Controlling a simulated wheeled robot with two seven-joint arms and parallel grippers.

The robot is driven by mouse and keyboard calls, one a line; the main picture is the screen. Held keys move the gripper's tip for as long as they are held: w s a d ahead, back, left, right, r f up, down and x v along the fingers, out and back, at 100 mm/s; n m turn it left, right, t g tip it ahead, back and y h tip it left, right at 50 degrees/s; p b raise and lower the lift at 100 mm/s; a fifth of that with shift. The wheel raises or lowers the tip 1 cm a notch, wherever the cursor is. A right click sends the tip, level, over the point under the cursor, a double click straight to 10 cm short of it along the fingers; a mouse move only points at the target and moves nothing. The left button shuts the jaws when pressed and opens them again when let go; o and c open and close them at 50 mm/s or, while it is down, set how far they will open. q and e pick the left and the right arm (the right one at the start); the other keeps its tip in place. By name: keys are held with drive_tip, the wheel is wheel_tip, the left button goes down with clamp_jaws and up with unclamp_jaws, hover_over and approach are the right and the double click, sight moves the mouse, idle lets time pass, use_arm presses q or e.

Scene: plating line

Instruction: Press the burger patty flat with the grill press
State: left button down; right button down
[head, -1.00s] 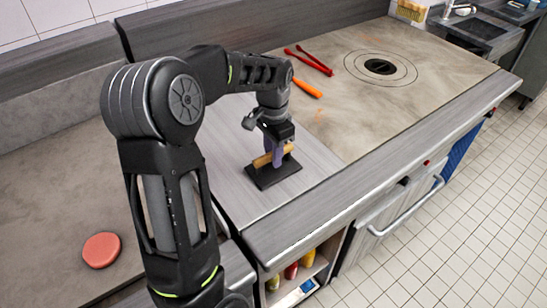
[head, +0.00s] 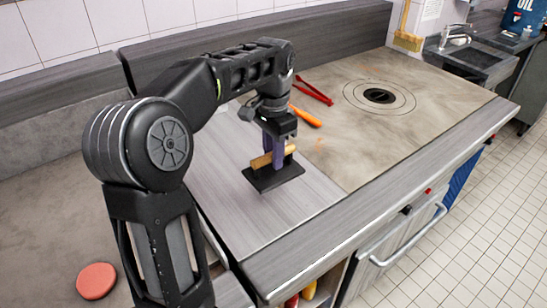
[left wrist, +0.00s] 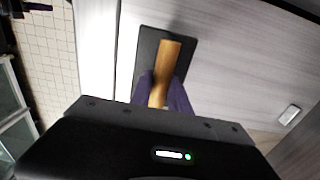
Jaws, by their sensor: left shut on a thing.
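The grill press is a flat black plate (head: 273,178) with a wooden handle (head: 262,161). My left gripper (head: 274,156) is shut on the handle, its purple fingers on either side of it. The press is held roughly level and appears to be above the grey work surface. In the left wrist view the handle (left wrist: 168,70) runs between the fingers, and part of the plate (left wrist: 148,48) shows beyond. The burger patty (head: 96,281) is a round pink-red disc on the dark surface at the lower left. My right gripper is out of view.
Red tongs (head: 314,90) and an orange-handled tool (head: 305,116) lie behind the press. A flat cooking top with a round hole (head: 379,96) is at the right. My left arm stands between the patty and the press. Bottles (head: 309,290) show below the counter.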

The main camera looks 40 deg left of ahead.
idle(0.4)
use_arm(q)
drive_tip(key=w+d+f+n, duration=0.1)
drive_tip(key=w+d+f, duration=0.1)
drive_tip(key=d, duration=0.4)
drive_tip(key=w+d+f+n, duration=0.1)
drive_tip(key=w+d+f, duration=0.1)
drive_tip(key=w+d, duration=0.3)
drive_tip(key=w+d+f+n, duration=0.1)
drive_tip(key=w+d+f, duration=0.2)
drive_tip(key=d, duration=0.5)
drive_tip(key=shift+w+d+f, duration=0.1)
drive_tip(key=shift+w+d, duration=0.05)
drive_tip(key=shift+d, duration=0.15)
drive_tip(key=shift+a, duration=0.1)
